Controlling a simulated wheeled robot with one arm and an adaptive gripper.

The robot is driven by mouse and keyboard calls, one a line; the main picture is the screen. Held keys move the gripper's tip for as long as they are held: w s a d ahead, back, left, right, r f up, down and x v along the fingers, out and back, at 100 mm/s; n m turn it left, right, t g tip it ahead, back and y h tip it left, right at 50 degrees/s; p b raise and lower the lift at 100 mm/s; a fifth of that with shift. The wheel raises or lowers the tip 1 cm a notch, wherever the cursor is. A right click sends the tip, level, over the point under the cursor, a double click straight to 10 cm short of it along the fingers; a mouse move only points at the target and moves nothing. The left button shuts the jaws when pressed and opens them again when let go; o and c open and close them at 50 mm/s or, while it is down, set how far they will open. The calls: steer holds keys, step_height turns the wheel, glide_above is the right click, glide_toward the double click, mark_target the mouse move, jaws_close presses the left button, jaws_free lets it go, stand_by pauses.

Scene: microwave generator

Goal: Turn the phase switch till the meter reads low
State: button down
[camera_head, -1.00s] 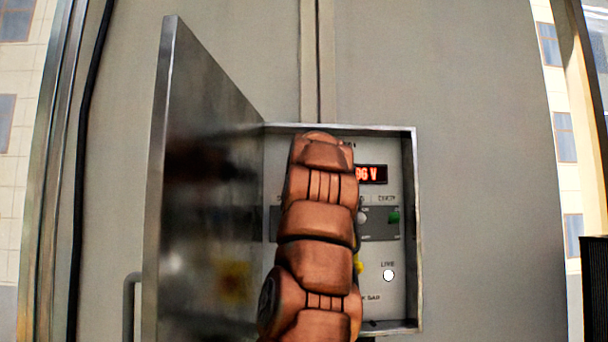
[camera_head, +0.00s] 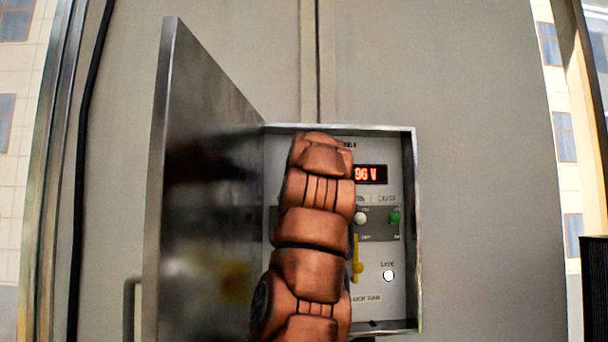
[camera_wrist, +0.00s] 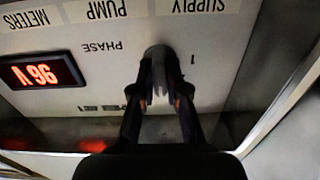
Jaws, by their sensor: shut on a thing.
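The phase switch (camera_wrist: 157,62) is a grey knob on the panel beside the upside-down word PHASE in the wrist view. My gripper (camera_wrist: 158,98) is shut on this knob, with one dark finger on each side of it. In the head view, my arm hides the switch and the gripper. The meter (camera_head: 371,174) is a red-lit display that reads 96 V, partly covered by my arm at its left. It also shows whole and upside down in the wrist view (camera_wrist: 42,71).
The grey metal door (camera_head: 200,190) of the box stands open at the left. A yellow lever (camera_head: 357,262), a green button (camera_head: 394,217) and a white round lamp (camera_head: 388,276) are on the panel right of my arm. The box rim (camera_head: 412,230) surrounds the panel.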

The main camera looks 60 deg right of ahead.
steer(key=c, duration=1.2)
jaws_free()
steer(key=shift+v, duration=3.65)
steer(key=shift+s, duration=0.1)
